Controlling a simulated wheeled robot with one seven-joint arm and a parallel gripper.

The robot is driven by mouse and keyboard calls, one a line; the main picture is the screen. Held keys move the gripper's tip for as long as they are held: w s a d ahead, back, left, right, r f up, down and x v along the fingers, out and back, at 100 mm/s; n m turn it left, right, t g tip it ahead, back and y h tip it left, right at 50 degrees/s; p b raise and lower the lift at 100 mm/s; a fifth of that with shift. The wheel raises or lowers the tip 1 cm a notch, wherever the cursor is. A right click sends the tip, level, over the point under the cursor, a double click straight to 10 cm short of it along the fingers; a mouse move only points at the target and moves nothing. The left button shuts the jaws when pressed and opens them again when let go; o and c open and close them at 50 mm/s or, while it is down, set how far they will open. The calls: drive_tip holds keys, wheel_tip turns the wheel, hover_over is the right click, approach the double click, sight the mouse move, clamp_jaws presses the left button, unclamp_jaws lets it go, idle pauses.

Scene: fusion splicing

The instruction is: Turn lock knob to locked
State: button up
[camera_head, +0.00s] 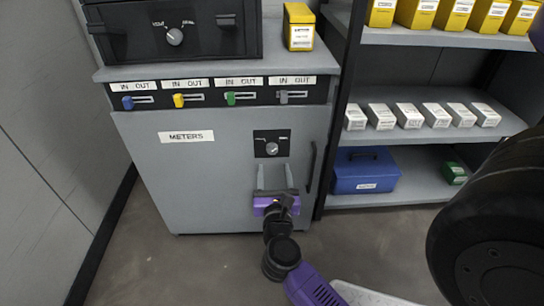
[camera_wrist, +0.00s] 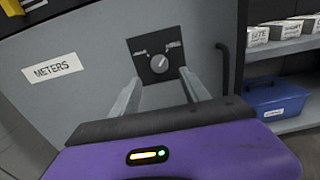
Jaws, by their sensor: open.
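The grey cabinet (camera_head: 150,170) bears a METERS label (camera_head: 186,136). On its door is a black plate with a round grey lock knob (camera_head: 272,148), and the knob also shows in the wrist view (camera_wrist: 160,63). Small markings sit left and right above the knob, too small to read. My gripper (camera_head: 273,172) is open and empty just below and in front of the knob plate. In the wrist view its two fingers (camera_wrist: 161,77) point at the plate, spread to both sides below the knob, apart from it. Which marking the knob points at is unclear.
A vertical door handle (camera_head: 311,167) stands right of the knob. Above are several coloured IN/OUT sliders (camera_head: 190,99) and a black box with another knob (camera_head: 174,37). Shelves with a blue case (camera_head: 364,171) and small boxes stand at the right. Floor left of my arm is clear.

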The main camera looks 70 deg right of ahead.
sight(272, 151)
drive_tip(key=b+x, duration=0.1)
drive_tip(key=x, duration=0.6)
clamp_jaws()
